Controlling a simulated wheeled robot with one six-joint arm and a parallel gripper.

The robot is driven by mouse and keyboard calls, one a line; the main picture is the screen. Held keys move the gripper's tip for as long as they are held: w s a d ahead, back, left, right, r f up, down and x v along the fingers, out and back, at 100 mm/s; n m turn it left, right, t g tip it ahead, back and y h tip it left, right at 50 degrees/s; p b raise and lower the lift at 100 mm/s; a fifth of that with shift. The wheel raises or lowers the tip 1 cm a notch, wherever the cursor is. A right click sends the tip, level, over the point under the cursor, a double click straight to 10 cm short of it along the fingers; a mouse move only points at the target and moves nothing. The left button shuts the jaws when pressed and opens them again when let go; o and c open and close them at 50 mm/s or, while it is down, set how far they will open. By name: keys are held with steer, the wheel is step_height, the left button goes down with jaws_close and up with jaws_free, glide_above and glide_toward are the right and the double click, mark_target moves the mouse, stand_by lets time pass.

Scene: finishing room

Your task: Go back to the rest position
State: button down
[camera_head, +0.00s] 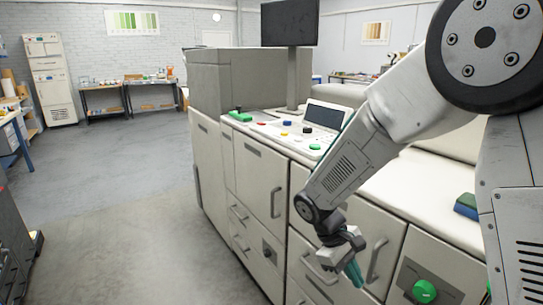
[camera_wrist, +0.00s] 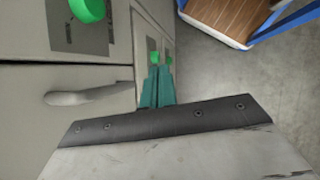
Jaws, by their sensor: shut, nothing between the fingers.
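My gripper (camera_head: 354,272) hangs low in front of the beige machine's (camera_head: 257,176) cabinet doors in the head view, at the end of my bent arm. Its green fingers point down and are shut with nothing between them. In the wrist view the green fingers (camera_wrist: 157,87) are together, close to the machine's front. A curved door handle (camera_wrist: 80,98) is to their left there. I cannot tell whether the fingers touch the front.
A green knob (camera_head: 425,291) is on the machine front to the right of my gripper. A control panel (camera_head: 290,130) and monitor (camera_head: 290,22) stand on top. The grey floor (camera_head: 120,200) is open to the left. A blue-framed wooden table (camera_wrist: 228,16) shows in the wrist view.

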steer(key=s+d+r+m+t+y, duration=0.2)
steer(key=s+d+r+m+y, duration=0.1)
steer(key=s+r, duration=0.6)
steer(key=s+d+r+m+t+y, duration=0.2)
steer(key=s+d+r+m, duration=0.2)
steer(key=s+r, duration=0.5)
steer(key=s, duration=0.3)
steer(key=shift+s+r+m+t+y, duration=0.25)
steer(key=shift+m+t+y, duration=0.05)
steer(key=shift+m+y, duration=0.1)
stand_by(0.8)
